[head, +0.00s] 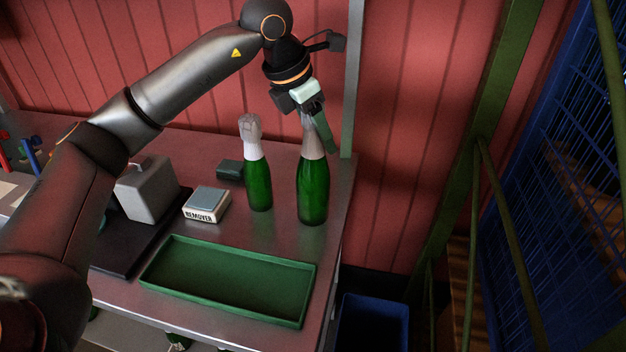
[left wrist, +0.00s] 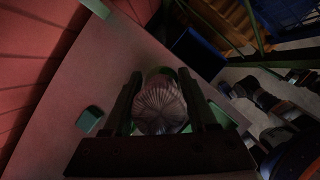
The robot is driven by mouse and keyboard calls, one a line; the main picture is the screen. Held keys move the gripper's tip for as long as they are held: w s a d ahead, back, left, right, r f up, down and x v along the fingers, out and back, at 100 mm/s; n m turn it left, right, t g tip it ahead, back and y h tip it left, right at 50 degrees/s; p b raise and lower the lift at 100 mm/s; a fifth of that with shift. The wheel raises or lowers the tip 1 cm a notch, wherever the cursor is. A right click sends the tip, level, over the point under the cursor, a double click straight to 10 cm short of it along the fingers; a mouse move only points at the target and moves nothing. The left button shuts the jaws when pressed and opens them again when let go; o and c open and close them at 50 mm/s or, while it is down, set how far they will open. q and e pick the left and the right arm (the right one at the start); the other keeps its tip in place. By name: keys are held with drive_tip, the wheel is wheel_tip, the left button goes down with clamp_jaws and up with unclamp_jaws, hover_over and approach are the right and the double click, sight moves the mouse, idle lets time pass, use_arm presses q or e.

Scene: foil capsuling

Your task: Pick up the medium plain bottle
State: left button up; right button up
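Two green bottles with pale foil tops stand upright on the metal bench. The left bottle (head: 258,185) has a wrinkled whitish top; the right bottle (head: 312,190) has a pinkish-grey neck sleeve. I cannot tell from any marking which is the medium plain one. My left gripper (head: 318,130) is at the top of the right bottle, with its fingers beside the neck. In the left wrist view the pleated foil top (left wrist: 160,110) sits between the two fingers, close to both. Whether they touch it is unclear. The bottle's base appears to rest on the bench. My right gripper is out of view.
A green tray (head: 228,312) lies at the bench front. A box marked REMOVER (head: 207,205), a grey block (head: 148,190) and a small dark box (head: 230,170) stand left of the bottles. The bench ends just right of the right bottle. A blue bin (head: 372,325) stands below.

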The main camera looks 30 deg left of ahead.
use_arm(q)
clamp_jaws()
idle(0.9)
drive_tip(key=shift+r, duration=0.15)
